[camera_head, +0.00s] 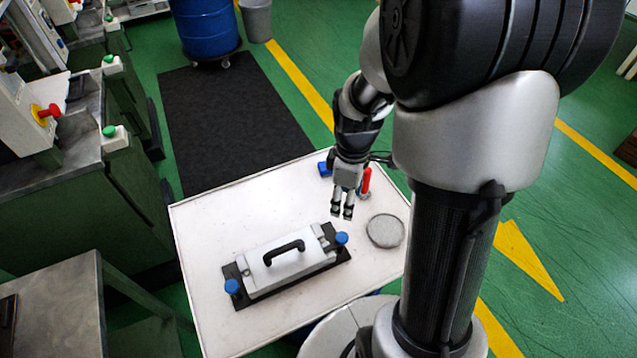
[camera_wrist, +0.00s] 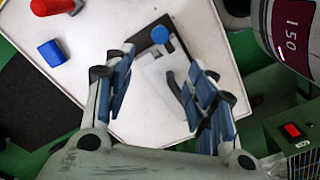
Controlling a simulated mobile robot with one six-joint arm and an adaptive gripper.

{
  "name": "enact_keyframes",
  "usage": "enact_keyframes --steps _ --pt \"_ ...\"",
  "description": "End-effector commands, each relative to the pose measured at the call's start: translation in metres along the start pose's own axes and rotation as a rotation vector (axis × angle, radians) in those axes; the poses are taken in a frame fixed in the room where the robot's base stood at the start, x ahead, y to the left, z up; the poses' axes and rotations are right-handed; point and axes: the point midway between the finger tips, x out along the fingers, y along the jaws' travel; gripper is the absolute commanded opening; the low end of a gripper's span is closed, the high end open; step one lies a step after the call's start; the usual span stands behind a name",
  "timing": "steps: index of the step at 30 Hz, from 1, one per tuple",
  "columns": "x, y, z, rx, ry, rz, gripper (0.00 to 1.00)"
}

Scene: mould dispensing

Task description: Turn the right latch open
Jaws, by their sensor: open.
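The mould is a white block (camera_head: 289,266) with a black handle (camera_head: 284,251), set on a black base plate (camera_head: 243,299) on the white table. A blue latch knob (camera_head: 341,238) is at its right end and another blue latch knob (camera_head: 232,286) at its left end. My gripper (camera_head: 342,214) points down, open and empty, above and a little behind the right latch. In the wrist view, a blue latch knob (camera_wrist: 160,34) shows beyond the open fingers (camera_wrist: 160,57), not touching them. The fingers hide part of the block and handle there.
A blue block (camera_head: 324,169) and a red object (camera_head: 366,181) stand near the table's back right edge. A round grey dish (camera_head: 385,230) lies right of the mould. The white table top (camera_head: 215,215) is clear behind and left of the mould.

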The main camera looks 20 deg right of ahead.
Motion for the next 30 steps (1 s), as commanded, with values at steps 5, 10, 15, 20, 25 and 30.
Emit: enact_keyframes --steps 5,10,15,20,25,30 --pt "0.021 0.0 0.001 -0.003 -0.002 -0.004 0.51" --pt "0.058 -0.001 0.001 -0.003 -0.003 -0.006 0.51" --pt "0.095 -0.002 0.001 -0.002 -0.003 -0.007 0.51" --pt "0.129 -0.002 0.001 -0.002 -0.003 -0.006 0.51" --pt "0.157 -0.001 0.001 -0.002 -0.002 -0.004 0.51" --pt "0.171 -0.001 0.0 -0.002 -0.001 -0.002 0.51"
